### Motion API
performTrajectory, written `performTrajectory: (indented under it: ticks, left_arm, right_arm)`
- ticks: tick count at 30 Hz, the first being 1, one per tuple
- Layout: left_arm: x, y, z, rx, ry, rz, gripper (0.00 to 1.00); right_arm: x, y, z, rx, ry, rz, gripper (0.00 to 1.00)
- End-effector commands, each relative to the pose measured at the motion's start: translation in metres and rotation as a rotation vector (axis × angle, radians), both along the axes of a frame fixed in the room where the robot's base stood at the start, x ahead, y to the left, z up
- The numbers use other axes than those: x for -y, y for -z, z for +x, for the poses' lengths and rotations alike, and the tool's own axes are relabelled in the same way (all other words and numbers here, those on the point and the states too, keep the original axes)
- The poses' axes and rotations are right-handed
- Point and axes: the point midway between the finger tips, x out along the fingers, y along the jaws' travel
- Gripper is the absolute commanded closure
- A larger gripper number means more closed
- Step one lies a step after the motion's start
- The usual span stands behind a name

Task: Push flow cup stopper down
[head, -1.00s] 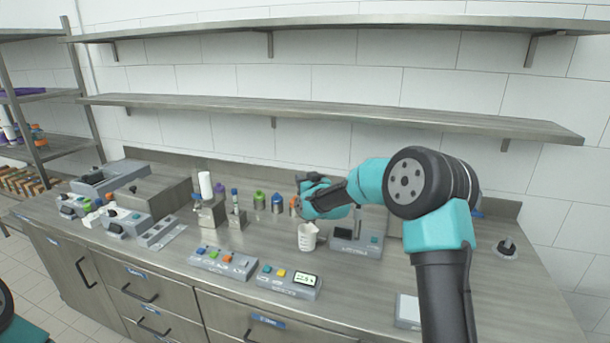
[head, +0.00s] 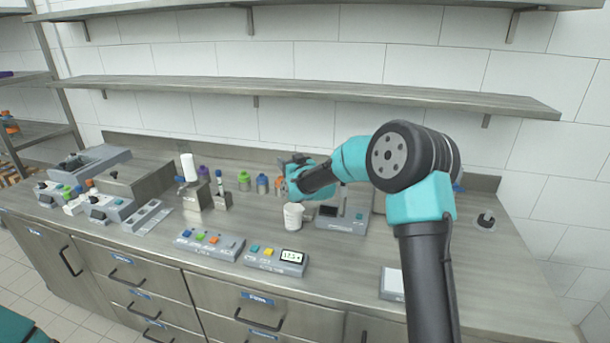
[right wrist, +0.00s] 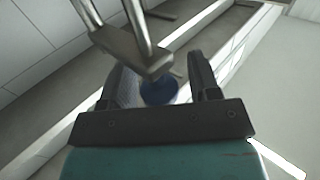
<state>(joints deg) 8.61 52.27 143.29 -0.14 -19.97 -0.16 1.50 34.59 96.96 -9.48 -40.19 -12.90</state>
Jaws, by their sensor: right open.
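My right gripper (head: 287,163) is open above a white beaker (head: 293,217) on the bench. In the right wrist view, its two dark fingers (right wrist: 160,80) stand apart. A round dark blue piece (right wrist: 159,91) lies between them, partly behind a metal bracket (right wrist: 140,45). I cannot tell whether this piece is the stopper or whether the fingers touch it. The flow cup cannot be made out in the head view, where my right arm covers part of that area. My left gripper is out of view.
A grey device (head: 342,220) stands right of the beaker. Small coloured bottles (head: 244,181) stand behind. A shelf (head: 300,93) runs above. The right bench top is mostly clear.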

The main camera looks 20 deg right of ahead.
Motion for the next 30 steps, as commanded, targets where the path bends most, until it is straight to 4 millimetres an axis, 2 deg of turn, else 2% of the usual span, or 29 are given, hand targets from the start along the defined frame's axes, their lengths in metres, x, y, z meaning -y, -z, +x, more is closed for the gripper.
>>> performTrajectory:
  ticks: [8,24,30]
  left_arm:
    - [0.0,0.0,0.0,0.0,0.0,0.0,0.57]
    - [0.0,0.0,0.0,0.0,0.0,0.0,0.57]
    - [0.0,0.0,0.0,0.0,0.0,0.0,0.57]
  right_arm:
    - [0.004,-0.001,-0.037,0.0,0.001,0.0,0.44]
    - [0.012,0.0,-0.135,-0.001,0.001,0.001,0.44]
    - [0.014,0.0,-0.16,0.0,0.001,0.0,0.44]
